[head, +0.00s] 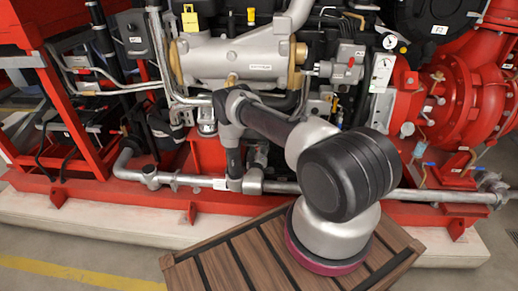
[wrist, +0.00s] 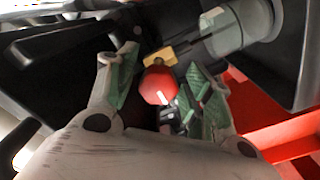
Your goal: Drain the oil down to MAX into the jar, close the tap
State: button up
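In the wrist view a red rounded knob (wrist: 158,85) with a white mark sits between the fingers of my gripper (wrist: 163,72). The green-padded fingers are apart, with a visible gap on the left of the knob. On the right the pads are close to it, and I cannot tell whether they touch. A brass fitting (wrist: 161,58) is just beyond the knob. A grey, translucent-looking cylinder (wrist: 240,25) is at the upper right; I cannot tell whether it is the jar. In the head view my arm hides the gripper and the knob. No oil level or MAX mark is readable.
The engine (head: 235,58) with pipes and hoses fills the back. A red frame (head: 120,190) and a horizontal grey pipe (head: 295,188) run across the front. A slatted wooden platform (head: 215,268) lies below my arm. A red pump housing (head: 465,100) is at right.

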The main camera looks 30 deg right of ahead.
jog(key=v, duration=1.2)
jog(key=shift+w+d, duration=0.1)
jog(key=shift+w, duration=0.05)
dwell(6.0)
jog(key=shift+x, duration=5.95)
